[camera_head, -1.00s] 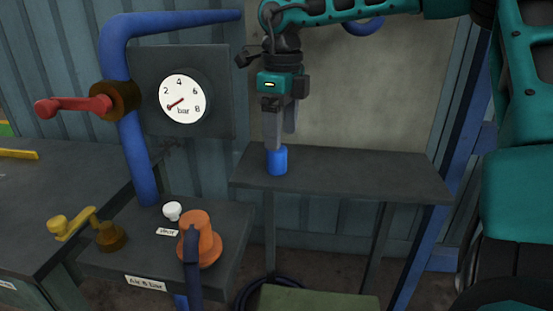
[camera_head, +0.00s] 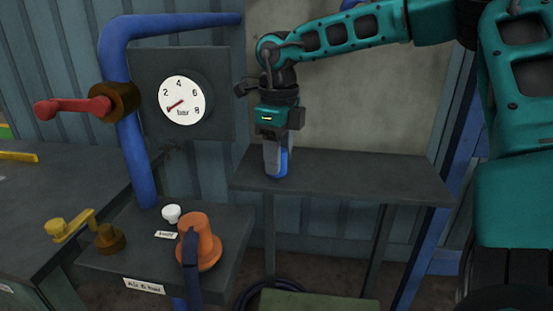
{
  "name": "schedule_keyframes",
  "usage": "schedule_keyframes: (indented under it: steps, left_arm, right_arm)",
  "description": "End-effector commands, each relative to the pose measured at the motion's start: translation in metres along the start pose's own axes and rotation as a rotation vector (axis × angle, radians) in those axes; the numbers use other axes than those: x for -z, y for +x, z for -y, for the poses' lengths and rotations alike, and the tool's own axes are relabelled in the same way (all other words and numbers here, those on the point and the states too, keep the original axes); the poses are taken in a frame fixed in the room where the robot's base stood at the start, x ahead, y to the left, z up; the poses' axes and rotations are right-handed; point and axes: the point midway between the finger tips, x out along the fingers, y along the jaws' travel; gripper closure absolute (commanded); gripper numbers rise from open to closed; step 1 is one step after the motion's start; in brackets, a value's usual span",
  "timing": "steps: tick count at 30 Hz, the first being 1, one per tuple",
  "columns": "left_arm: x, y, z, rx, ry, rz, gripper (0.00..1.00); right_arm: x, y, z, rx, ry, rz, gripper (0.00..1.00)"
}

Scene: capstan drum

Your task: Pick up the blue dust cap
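The blue dust cap (camera_head: 284,163) stands on the left part of the dark shelf (camera_head: 360,176) in the head view. My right gripper (camera_head: 277,164) reaches down to it from above, its fingers at the height of the cap. A grey finger covers the cap's left side, and blue shows to the right of it and below. I cannot tell whether the fingers press on the cap or only stand around it. My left gripper is not in view.
A pressure gauge (camera_head: 182,100) and a blue pipe with a red lever (camera_head: 75,107) stand to the left. Below are an orange drum (camera_head: 203,240), a white knob (camera_head: 171,214) and a yellow lever (camera_head: 70,225). The shelf's right part is clear.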

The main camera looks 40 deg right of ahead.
Motion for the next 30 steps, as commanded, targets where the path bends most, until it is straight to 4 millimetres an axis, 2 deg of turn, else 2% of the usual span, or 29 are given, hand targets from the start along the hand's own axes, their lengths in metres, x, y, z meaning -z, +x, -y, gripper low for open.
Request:
schedule_keyframes:
  steps: [1,9,20,25,30]
  left_arm:
    - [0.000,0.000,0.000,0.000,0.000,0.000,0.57]
    - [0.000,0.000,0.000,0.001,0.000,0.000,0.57]
    - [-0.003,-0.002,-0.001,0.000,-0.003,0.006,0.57]
    - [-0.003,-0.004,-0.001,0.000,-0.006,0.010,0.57]
    - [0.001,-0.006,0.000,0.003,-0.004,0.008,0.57]
  right_arm:
    - [0.000,0.000,0.000,0.001,0.000,0.000,0.58]
    - [0.000,0.000,0.000,0.001,0.000,0.000,0.84]
    - [0.000,-0.005,-0.002,0.003,-0.001,0.001,0.84]
    - [0.000,-0.025,-0.004,0.003,0.000,0.003,0.84]
    - [-0.001,-0.063,-0.003,0.005,0.001,0.004,0.84]
